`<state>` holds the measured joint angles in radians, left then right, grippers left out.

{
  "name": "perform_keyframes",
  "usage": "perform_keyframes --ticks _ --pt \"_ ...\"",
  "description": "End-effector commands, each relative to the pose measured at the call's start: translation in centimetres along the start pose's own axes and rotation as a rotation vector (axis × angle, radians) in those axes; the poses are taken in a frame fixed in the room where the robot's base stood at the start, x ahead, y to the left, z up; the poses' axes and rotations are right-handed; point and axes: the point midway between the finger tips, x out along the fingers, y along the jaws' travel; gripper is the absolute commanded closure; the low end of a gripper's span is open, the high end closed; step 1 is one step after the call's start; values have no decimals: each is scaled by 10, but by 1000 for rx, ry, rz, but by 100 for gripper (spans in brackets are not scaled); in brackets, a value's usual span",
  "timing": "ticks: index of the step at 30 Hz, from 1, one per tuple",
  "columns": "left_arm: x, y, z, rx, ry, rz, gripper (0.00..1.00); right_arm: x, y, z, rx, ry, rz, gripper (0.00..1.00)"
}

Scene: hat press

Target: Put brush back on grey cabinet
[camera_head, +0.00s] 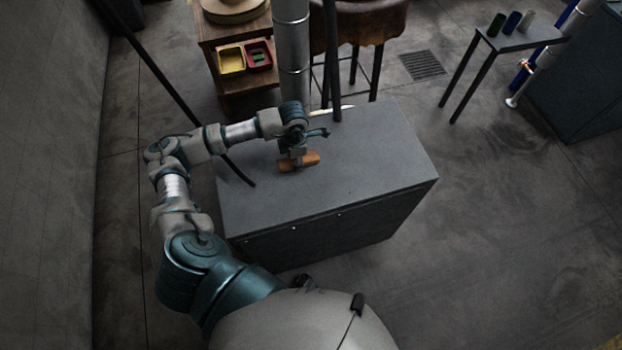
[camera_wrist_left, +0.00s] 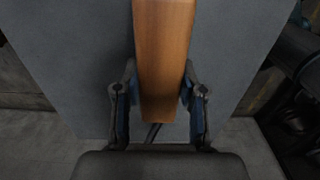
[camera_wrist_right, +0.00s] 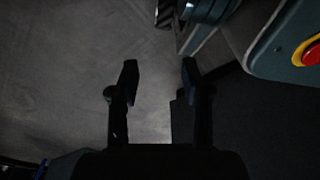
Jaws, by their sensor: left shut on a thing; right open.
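The brush shows as an orange-brown wooden block (camera_head: 299,161) at the top of the grey cabinet (camera_head: 380,160). My left gripper (camera_head: 293,158) is shut on it, one finger on each side. In the left wrist view the wooden brush (camera_wrist_left: 164,55) lies lengthwise between the fingers of the left gripper (camera_wrist_left: 160,92), over the grey cabinet top (camera_wrist_left: 75,45). I cannot tell whether the brush touches the top. Its bristles are hidden. My right gripper (camera_wrist_right: 160,75) is open and empty over the floor in the right wrist view; it is out of the head view.
A grey metal pole (camera_head: 292,60) and a brown leather stool (camera_head: 362,25) stand behind the cabinet. A wooden shelf (camera_head: 205,30) holds yellow and red trays. A small table (camera_head: 520,38) with several spools stands at the back right. The cabinet top's right half is clear.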

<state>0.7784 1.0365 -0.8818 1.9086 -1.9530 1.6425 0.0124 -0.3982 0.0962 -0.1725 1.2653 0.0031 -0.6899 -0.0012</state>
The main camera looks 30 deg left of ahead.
Motion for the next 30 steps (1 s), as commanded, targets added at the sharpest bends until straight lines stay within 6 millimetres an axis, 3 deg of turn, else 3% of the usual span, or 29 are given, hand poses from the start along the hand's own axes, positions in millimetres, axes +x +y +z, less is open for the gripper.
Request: perform_keyframes --ticks 3,9,13,19,28,29,30 --pt "2 -29 16 6 -3 -4 88 4 -1 11 -2 -6 0 52" --pt "6 -54 29 3 -1 -2 88 10 -2 21 -3 -10 0 52" --pt "12 -56 30 0 1 -1 88 11 -2 24 -4 -11 0 52" --pt "40 -57 30 0 3 -3 88 12 -1 25 -4 -11 0 52" --pt "44 -56 30 1 1 -1 88 14 -1 24 -5 -11 0 52" --pt "43 -56 30 1 1 -1 52 13 -1 23 -5 -11 0 52" --pt "43 -56 30 1 1 -1 43 12 -1 22 -5 -10 0 52"
